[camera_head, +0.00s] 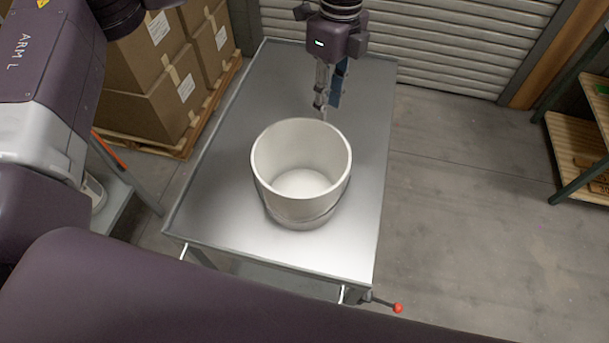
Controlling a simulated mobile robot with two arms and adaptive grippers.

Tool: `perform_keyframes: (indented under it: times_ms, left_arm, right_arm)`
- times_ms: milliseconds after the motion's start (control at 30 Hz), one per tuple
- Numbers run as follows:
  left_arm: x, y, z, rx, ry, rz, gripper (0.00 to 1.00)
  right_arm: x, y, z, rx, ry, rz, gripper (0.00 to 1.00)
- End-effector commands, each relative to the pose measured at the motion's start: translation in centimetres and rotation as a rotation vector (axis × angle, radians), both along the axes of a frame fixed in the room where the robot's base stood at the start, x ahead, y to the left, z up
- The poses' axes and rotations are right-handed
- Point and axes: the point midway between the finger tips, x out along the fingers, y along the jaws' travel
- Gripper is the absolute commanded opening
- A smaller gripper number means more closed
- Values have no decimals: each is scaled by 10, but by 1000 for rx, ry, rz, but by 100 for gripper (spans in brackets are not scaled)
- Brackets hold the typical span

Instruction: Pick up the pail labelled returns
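A white pail (300,172) stands upright on a grey metal cart top (215,160). It is open at the top and looks empty inside. A thin band, perhaps its handle, runs low around its near side. No label shows on it from here, so I cannot read "returns". My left gripper (328,104) points down beyond the pail's far rim. Its fingertips appear close to that rim, and I cannot tell whether they touch it. The fingers overlap in this view, so their opening is unclear. My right gripper is not in view.
Cardboard boxes (148,95) sit on a pallet at the left. A roller shutter (440,42) closes the back. A shelf unit (578,142) stands at the right. A red-knobbed lever (397,308) sticks out at the cart's near right corner. The floor to the right is clear.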

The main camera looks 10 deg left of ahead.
Motion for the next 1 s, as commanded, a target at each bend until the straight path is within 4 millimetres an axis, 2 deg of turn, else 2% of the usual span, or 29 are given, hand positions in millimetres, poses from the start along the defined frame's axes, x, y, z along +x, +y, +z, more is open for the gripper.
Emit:
perform_keyframes:
  times_ms: [33, 300, 467, 667, 867, 1000]
  left_arm:
    - [0, 0, -10, 0, 0, 0, 27]
    - [0, 0, -43, 0, 0, 0, 27]
    - [0, 0, -56, 0, -1, 0, 27]
    - [-1, 1, -67, 1, 2, 0, 27]
    - [-2, 1, -86, 0, 3, 0, 27]
    - [-4, 0, -104, 1, 4, 0, 27]
  right_arm:
    - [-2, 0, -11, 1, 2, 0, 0]
    - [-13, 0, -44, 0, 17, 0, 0]
    - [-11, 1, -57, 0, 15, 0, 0]
    - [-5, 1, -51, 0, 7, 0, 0]
    - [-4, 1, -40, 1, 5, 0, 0]
    - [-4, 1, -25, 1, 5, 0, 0]
